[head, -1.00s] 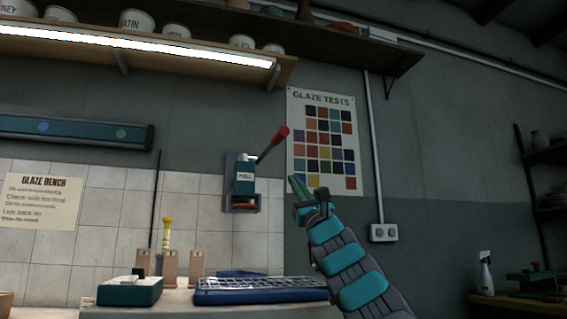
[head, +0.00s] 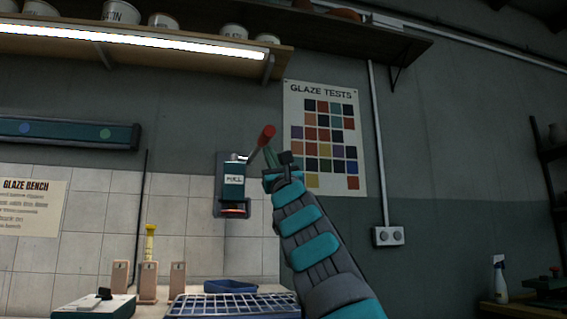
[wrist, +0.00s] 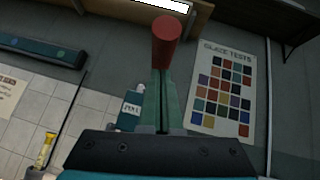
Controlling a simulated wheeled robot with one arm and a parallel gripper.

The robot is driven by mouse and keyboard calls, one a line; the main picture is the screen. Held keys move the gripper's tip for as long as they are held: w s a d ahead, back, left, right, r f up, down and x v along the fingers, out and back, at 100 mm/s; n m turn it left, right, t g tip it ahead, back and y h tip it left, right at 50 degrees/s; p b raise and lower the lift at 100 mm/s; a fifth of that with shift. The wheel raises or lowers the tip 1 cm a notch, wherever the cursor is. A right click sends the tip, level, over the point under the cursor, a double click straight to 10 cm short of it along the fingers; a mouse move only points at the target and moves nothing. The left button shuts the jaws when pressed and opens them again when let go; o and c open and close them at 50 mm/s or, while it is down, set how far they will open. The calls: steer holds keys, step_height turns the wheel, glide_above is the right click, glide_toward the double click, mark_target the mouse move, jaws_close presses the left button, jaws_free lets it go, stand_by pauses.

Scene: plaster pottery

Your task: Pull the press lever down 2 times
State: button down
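The press (head: 234,184) is a small teal and grey wall unit with a pull label, mounted on the wall left of centre in the head view. Its lever (head: 266,135) slants up and right and ends in a red grip. The red grip also shows in the wrist view (wrist: 166,42), end-on beyond my fingers. My gripper (head: 269,154) has its green fingers together, with only a thin line between them. The fingertips are right at the red grip, just below it in the picture.
A glaze test chart (head: 325,138) hangs on the wall to the right. A lit shelf (head: 130,50) with pots is above. A wire rack (head: 235,305), a blue tray (head: 231,286) and several small stands sit on the bench below. The wall around the press is clear.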

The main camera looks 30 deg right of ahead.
steer(key=shift+a+r, duration=0.1)
steer(key=shift+r, duration=0.2)
